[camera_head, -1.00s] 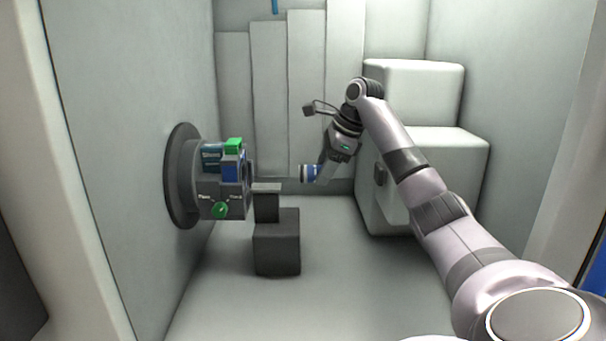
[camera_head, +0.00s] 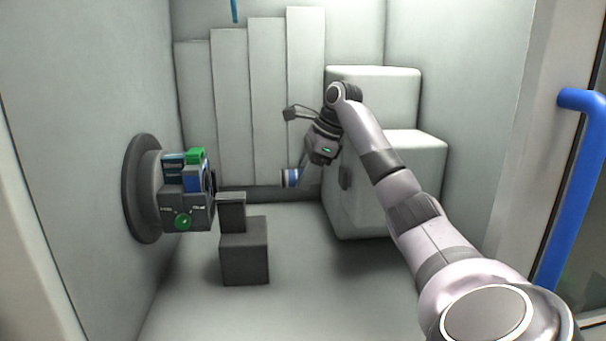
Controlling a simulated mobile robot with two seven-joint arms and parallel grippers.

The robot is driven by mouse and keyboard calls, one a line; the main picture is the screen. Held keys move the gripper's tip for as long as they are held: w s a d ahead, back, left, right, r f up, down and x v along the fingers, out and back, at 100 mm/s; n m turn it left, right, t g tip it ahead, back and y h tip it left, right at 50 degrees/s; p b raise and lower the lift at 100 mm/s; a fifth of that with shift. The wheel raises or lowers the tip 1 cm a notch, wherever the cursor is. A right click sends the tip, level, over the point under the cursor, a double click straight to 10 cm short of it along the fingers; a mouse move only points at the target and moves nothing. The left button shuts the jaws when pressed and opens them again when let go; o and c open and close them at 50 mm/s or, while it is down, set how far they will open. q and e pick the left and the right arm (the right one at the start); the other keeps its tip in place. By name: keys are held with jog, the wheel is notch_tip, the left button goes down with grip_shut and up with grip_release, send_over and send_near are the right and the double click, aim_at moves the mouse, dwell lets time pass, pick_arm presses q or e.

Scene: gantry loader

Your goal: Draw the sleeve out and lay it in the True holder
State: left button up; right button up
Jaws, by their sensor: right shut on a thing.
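The round machine head (camera_head: 143,188) is on the left wall and carries a dark block with blue and green parts and a green knob (camera_head: 183,222). Its small white lettering is too small to read. I cannot tell which part is the True holder. My left gripper is out of view.
A dark stepped block (camera_head: 245,262) with a narrow upright post stands on the floor, right of the head. Large pale boxes (camera_head: 385,180) stand behind my right arm. A blue door handle (camera_head: 570,200) is at the right. The front floor is clear.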

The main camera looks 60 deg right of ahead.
jog(key=shift+r, duration=0.1)
jog(key=w+p+v, duration=0.1)
jog(key=p+v, duration=0.4)
jog(key=v, duration=0.2)
jog(key=shift+w+d+r, duration=0.15)
jog(key=shift+d+r, duration=0.1)
jog(key=shift+d, duration=0.05)
dwell(0.5)
